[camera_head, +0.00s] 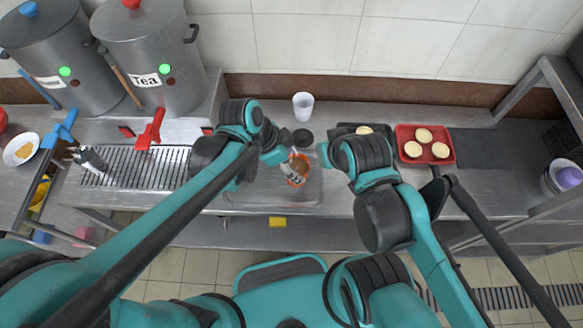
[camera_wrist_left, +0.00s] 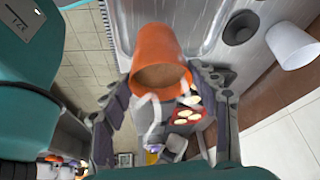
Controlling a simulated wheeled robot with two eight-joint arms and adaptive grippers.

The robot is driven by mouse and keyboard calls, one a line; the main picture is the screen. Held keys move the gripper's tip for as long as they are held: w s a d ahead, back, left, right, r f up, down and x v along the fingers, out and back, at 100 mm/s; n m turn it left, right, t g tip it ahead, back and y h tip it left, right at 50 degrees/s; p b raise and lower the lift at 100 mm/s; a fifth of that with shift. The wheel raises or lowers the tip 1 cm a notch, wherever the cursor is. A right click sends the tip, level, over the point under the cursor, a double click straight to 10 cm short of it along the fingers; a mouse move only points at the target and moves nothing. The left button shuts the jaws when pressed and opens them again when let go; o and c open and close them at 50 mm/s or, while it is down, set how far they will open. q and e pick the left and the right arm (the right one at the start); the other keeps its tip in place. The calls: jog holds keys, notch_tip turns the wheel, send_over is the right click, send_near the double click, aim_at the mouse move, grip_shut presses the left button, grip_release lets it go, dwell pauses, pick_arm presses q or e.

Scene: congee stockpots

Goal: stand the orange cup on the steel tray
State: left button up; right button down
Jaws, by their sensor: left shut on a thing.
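The orange cup (camera_head: 298,178) is over the steel tray (camera_head: 250,197) in the head view, near the tray's right part. My left gripper (camera_head: 292,166) is shut on the cup. In the left wrist view the cup (camera_wrist_left: 160,48) is between the two fingers (camera_wrist_left: 160,92), its open mouth facing the camera. The steel tray (camera_wrist_left: 207,22) also shows beside it there. Whether the cup's base touches the tray cannot be told. My right arm's hand is just right of the cup in the head view; its fingers are hidden.
A white cup (camera_head: 303,106) and a dark round disc (camera_head: 303,138) stand behind the tray. A red tray (camera_head: 404,154) with round pale items is to the right. A drain grille (camera_head: 135,167) and two stockpots are at the left. A yellow block (camera_head: 277,222) shows in front.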

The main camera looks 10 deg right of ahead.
aim_at(292, 166)
pick_arm(q)
jog(key=w+f, duration=0.2)
jog(key=w, duration=0.1)
jog(key=shift+d+b, duration=0.1)
jog(key=shift+b, duration=0.2)
jog(key=shift+f+b, duration=0.8)
jog(key=shift+f, duration=1.15)
jog(key=shift+f, duration=0.1)
jog(key=o, duration=1.7)
jog(key=shift+o, duration=0.2)
